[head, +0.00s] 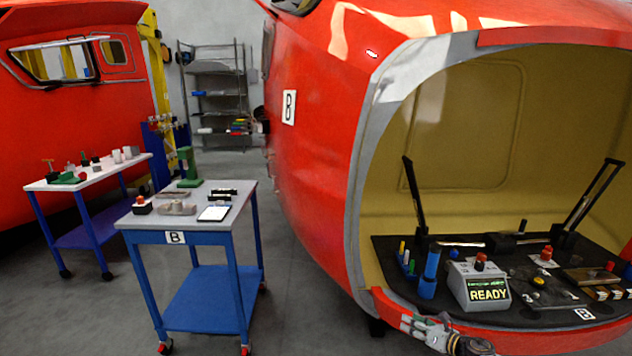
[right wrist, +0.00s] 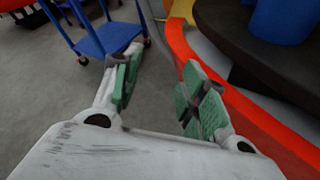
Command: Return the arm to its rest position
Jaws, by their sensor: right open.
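My right gripper (head: 408,324) shows at the bottom of the head view, in front of the red lower rim of the nosecone marked B (head: 315,110). In the right wrist view my right gripper (right wrist: 160,68) has its two green-padded fingers spread apart, with nothing between them. Floor and the red rim show beyond the fingers. My left gripper is in neither view.
The nosecone's black shelf (head: 390,245) holds a READY box (head: 478,287), a blue cylinder (head: 430,272) and small parts. A blue cart marked B (head: 135,222) with parts on top stands left of the nosecone. Grey floor (head: 305,290) between them is clear.

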